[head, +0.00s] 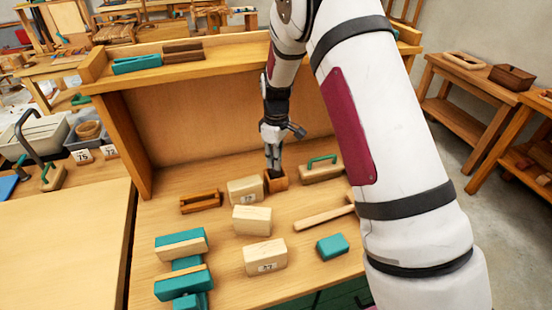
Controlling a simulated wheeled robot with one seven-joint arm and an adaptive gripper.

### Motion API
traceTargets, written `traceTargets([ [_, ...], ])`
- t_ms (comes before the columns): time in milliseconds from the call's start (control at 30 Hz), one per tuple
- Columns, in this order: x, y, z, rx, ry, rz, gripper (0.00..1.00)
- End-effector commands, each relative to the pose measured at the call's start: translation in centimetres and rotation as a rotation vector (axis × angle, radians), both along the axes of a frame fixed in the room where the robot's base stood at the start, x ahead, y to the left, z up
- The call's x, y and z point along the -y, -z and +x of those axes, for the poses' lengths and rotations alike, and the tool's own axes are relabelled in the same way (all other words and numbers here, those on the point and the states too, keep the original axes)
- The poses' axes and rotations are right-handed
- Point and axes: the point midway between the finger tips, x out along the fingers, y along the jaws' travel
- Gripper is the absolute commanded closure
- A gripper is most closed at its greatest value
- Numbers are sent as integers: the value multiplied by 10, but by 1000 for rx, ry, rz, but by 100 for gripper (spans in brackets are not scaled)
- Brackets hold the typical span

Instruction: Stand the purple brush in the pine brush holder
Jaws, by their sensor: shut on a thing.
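The pine brush holder (277,184) is a small open-topped wooden box on the bench, near the middle of the view. My gripper (273,165) points down directly above it, with its fingertips at the box's opening. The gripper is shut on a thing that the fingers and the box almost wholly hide. No purple shows there, so I cannot make out the purple brush's shape or how deep it sits in the holder.
A pale numbered block (245,190) stands close left of the holder, and a green-handled wooden float (321,170) lies close right. A wooden mallet (323,216), more pale blocks (265,257) and a teal block (332,246) lie in front. A raised shelf (220,60) runs behind.

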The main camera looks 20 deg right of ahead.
Motion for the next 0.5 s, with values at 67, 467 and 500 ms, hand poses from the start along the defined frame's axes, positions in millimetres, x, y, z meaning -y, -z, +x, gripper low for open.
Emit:
traceTargets([
  [67, 0, 1, 0, 0, 0, 0, 100],
  [467, 0, 8, 0, -1, 1, 1, 82],
  [500, 0, 8, 0, -1, 1, 1, 73],
])
